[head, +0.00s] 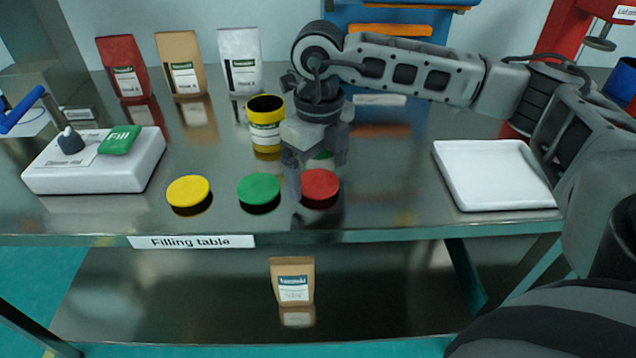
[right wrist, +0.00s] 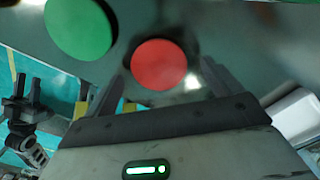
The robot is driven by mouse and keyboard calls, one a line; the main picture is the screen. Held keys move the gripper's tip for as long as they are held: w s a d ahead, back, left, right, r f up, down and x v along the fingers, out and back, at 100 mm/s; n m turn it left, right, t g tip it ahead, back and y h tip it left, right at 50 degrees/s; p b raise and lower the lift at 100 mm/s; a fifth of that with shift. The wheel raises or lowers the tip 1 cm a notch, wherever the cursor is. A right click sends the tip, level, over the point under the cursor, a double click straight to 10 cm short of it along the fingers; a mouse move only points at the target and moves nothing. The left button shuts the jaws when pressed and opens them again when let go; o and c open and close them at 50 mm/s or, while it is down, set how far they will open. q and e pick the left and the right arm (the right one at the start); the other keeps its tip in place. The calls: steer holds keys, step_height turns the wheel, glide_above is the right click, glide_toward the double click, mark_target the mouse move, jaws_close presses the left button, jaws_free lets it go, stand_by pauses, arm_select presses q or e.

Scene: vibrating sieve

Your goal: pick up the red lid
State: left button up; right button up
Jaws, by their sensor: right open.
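The red lid (head: 320,184) is a flat round disc lying near the front edge of the steel filling table. My right gripper (head: 316,172) points down just above and behind it, open and empty. In the right wrist view, the red lid (right wrist: 159,64) shows beyond the gap between the two open fingers of my right gripper (right wrist: 165,82), with no visible contact. The right finger in the head view partly hides a green-labelled item behind it. My left gripper does not show in the head view.
A green lid (head: 259,188) and a yellow lid (head: 188,191) lie left of the red one. A yellow container (head: 266,122) stands close behind, left of my gripper. A white tray (head: 494,174) is at the right.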

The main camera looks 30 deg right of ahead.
steer(key=shift+f, duration=0.85)
steer(key=c, duration=1.1)
steer(key=shift+o, duration=0.2)
steer(key=shift+r, duration=0.15)
